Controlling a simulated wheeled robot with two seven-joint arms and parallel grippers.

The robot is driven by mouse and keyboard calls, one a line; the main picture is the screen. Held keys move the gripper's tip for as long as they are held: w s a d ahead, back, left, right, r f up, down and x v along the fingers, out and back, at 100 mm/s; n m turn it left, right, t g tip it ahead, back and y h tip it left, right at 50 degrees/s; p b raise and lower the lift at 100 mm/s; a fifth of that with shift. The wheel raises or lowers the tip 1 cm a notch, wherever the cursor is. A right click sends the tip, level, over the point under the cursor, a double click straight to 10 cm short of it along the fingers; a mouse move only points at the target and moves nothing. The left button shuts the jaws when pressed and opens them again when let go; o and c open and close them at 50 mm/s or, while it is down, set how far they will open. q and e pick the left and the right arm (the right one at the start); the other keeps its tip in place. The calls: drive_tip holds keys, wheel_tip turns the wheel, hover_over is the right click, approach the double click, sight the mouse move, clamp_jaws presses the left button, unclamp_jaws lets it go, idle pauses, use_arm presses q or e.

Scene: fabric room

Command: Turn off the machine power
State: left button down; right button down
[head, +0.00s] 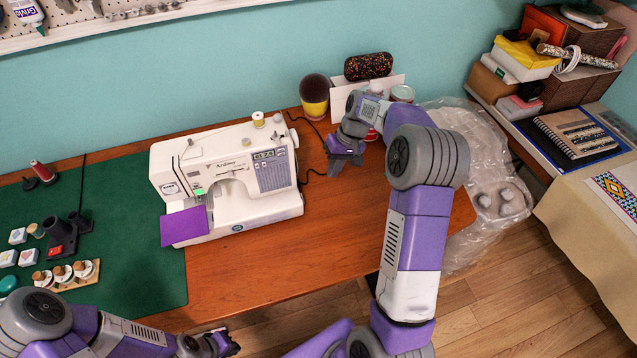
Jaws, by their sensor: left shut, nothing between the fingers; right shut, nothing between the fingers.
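A white sewing machine (225,215) stands upright on the wooden table (250,275), left of the picture's middle. Its front has a grey panel with a small display, a dial and a small green light patch. A purple cloth (184,226) lies at its left end. My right gripper (340,166) is shut and empty, just right of the machine's right end and apart from it. The machine's right side face is mostly out of sight, so I cannot make out a power switch. My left gripper (230,346) is shut and empty at the bottom edge, in front of the table.
A green mat (120,200) with spools, stamps and a black holder covers the table's left part. A yellow-and-dark cup (314,97) and black cord are behind my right gripper. Plastic wrapping (470,130) lies at the right end. Bare wood lies in front of the machine.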

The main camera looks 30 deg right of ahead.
drive_tip(key=b+x, duration=0.3)
drive_tip(key=x, duration=0.7)
drive_tip(key=shift+w+a+f, duration=0.1)
drive_tip(key=shift+a, duration=0.05)
drive_tip(key=shift+w+a+b, duration=0.15)
drive_tip(key=shift+a+b, duration=0.05)
drive_tip(key=shift+a, duration=0.4)
drive_tip(key=shift+w+a+b, duration=0.15)
drive_tip(key=shift+a, duration=0.45)
drive_tip(key=shift+w+a, duration=0.15)
drive_tip(key=shift+a, duration=0.4)
drive_tip(key=shift+f+y+b, duration=0.2)
drive_tip(key=shift+y+b, duration=0.1)
drive_tip(key=shift+a+y, duration=0.25)
drive_tip(key=shift+y, duration=0.05)
drive_tip(key=shift+r, duration=0.1)
